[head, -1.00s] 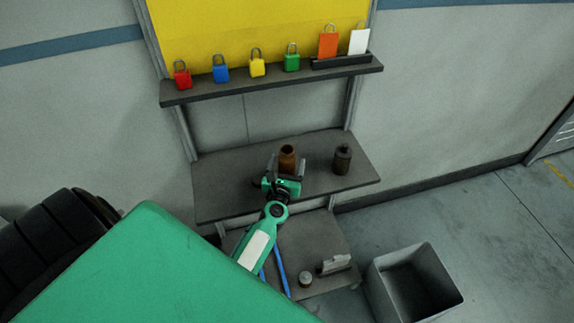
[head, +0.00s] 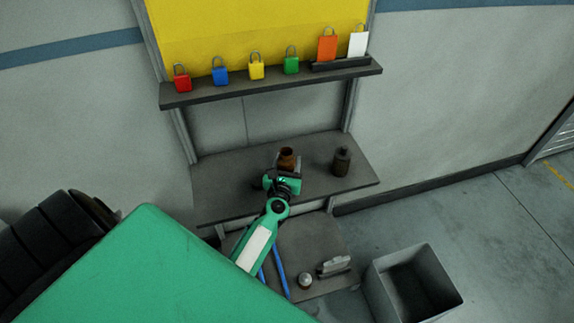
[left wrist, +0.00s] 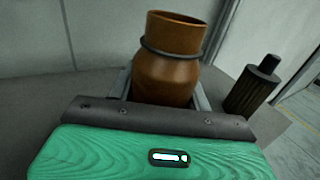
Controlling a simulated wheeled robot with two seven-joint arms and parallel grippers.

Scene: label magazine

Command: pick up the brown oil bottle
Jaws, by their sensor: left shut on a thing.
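The brown oil bottle (head: 287,157) stands at the middle shelf, its upper part showing above my left gripper in the head view. In the left wrist view the brown bottle (left wrist: 168,75) has a wide open mouth and a dark ring at its neck, and it tilts slightly in the picture. My left gripper (head: 287,168) is shut on the bottle, with a finger on each side of its body. The bottle's base is hidden behind the gripper, so I cannot tell whether it touches the shelf. My right gripper is not in view.
A lower shelf (head: 312,243) holds small items. A grey bin (head: 415,285) stands on the floor at right.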

